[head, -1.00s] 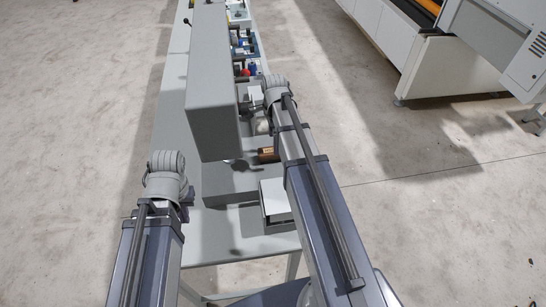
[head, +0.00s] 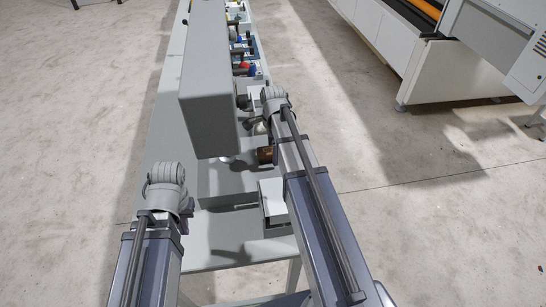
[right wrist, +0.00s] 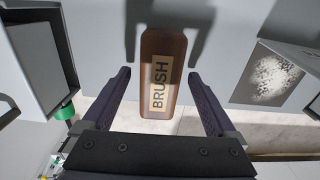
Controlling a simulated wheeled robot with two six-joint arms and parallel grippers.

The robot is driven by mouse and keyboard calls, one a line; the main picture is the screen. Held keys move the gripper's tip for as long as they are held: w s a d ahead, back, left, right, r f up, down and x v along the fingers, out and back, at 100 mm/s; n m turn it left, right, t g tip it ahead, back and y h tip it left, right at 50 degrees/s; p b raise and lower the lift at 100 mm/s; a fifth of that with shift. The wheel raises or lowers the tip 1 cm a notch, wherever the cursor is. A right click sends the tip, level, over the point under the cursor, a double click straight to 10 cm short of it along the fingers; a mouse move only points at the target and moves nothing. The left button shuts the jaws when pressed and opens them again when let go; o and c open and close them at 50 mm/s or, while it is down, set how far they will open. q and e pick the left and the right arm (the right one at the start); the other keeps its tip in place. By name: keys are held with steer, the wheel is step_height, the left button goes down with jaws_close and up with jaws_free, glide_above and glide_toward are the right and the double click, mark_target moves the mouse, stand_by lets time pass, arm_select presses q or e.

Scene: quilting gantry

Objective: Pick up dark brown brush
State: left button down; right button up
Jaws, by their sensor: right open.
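The dark brown brush (right wrist: 163,72), with a tan label reading BRUSH, lies between the two fingers of my right gripper (right wrist: 159,75) in the right wrist view. The fingers are open, with a gap on each side of the brush. In the head view the brush (head: 265,155) shows as a small brown piece beside my right arm, which hides part of it. My left gripper (head: 188,220) is over the left edge of the bench, away from the brush. Its fingers are mostly hidden behind its wrist.
A tall grey machine housing (head: 209,80) stands on the long grey bench (head: 235,251), left of the brush. Coloured items line the bench farther back.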

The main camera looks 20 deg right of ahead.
jaws_close()
stand_by(0.7)
